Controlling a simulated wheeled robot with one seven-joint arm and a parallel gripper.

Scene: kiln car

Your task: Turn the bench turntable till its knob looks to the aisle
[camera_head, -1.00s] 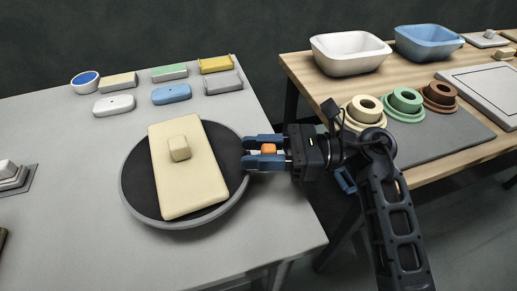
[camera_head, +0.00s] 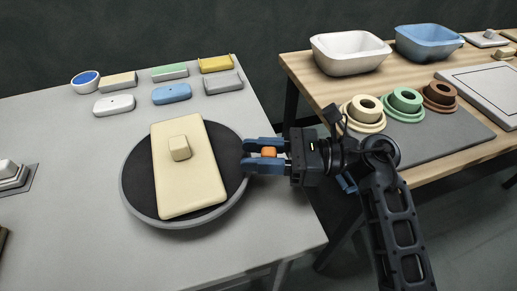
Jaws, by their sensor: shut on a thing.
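The bench turntable (camera_head: 138,191) is a round dark disc with a grey rim on the grey bench. A cream slab (camera_head: 186,195) with a small cream block (camera_head: 179,148) on top lies across it, slightly tilted from the picture's vertical. The orange knob (camera_head: 268,152) is at the turntable's right edge, on the side of the gap between the two benches. My gripper (camera_head: 263,156) has its blue fingers on either side of the knob and is shut on it. The arm reaches in from the right.
Small coloured blocks and dishes, among them a blue one (camera_head: 171,95), stand at the back of the grey bench (camera_head: 70,255). The wooden bench (camera_head: 300,67) at the right holds a white basin (camera_head: 350,53), a blue basin (camera_head: 427,42) and ringed pieces.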

